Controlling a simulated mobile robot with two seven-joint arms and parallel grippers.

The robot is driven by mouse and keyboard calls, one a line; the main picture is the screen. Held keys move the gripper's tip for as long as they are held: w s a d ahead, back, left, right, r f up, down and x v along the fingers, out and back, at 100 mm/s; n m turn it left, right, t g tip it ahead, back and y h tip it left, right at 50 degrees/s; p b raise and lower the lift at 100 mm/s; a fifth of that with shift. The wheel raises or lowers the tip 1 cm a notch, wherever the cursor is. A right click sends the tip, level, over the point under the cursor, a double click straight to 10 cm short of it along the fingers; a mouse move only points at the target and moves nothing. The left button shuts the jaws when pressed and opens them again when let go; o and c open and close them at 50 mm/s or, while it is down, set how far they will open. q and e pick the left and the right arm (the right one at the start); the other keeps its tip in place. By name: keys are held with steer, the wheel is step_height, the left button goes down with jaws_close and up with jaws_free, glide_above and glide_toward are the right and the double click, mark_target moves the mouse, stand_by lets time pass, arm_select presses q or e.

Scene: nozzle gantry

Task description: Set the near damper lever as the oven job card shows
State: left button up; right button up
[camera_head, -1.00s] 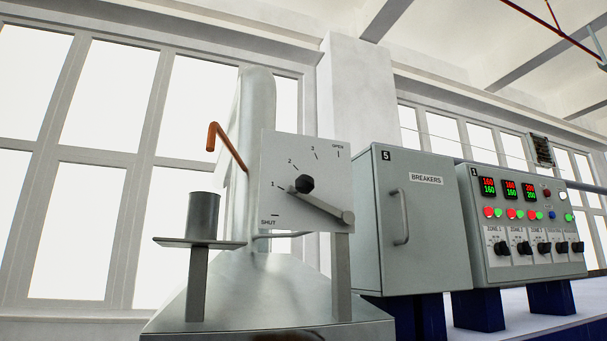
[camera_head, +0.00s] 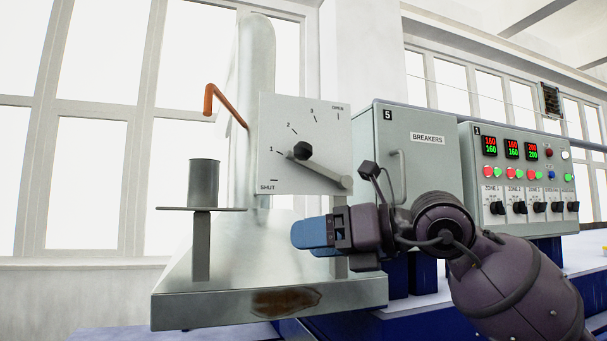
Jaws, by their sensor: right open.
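The damper plate (camera_head: 277,178) is a white dial marked SHUT, 1, 2, 3 and OPEN. Its grey lever (camera_head: 328,175) turns on a black hub (camera_head: 303,151). The long arm slopes down to the right and ends in a round grip at the plate's lower right edge. The short tail on the other side lies near mark 1. My right gripper (camera_head: 304,235), with blue fingers, comes in from the right and points left, below the plate and apart from the lever. It is open; the gap between its fingers is hard to see. No job card is in view.
An orange bent rod (camera_head: 226,104) sticks out behind the plate's left side. A grey cylinder (camera_head: 204,180) stands on a small shelf at left. A breaker cabinet (camera_head: 428,165) and a control panel (camera_head: 518,170) stand to the right.

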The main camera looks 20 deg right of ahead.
mark_target(309, 146)
steer(key=s+d+r+m+t+h+p, duration=0.1)
steer(key=s+d+r+t+h, duration=0.15)
steer(key=r, duration=0.45)
steer(key=s+d+r+t+h, duration=0.1)
steer(key=d+r+t+h, duration=0.15)
steer(key=r, duration=0.45)
steer(key=shift+t, duration=0.3)
steer(key=p+x, duration=0.1)
steer(key=x, duration=0.5)
steer(key=p+x, duration=0.1)
steer(key=x, duration=0.2)
steer(key=shift+a+r+p, duration=0.2)
steer(key=shift+a+p, duration=0.15)
steer(key=shift+a, duration=0.05)
steer(key=shift+w+a+f, duration=0.1)
steer(key=shift+w+a, duration=0.1)
steer(key=shift+w, duration=0.25)
steer(key=shift+c, duration=0.3)
jaws_close()
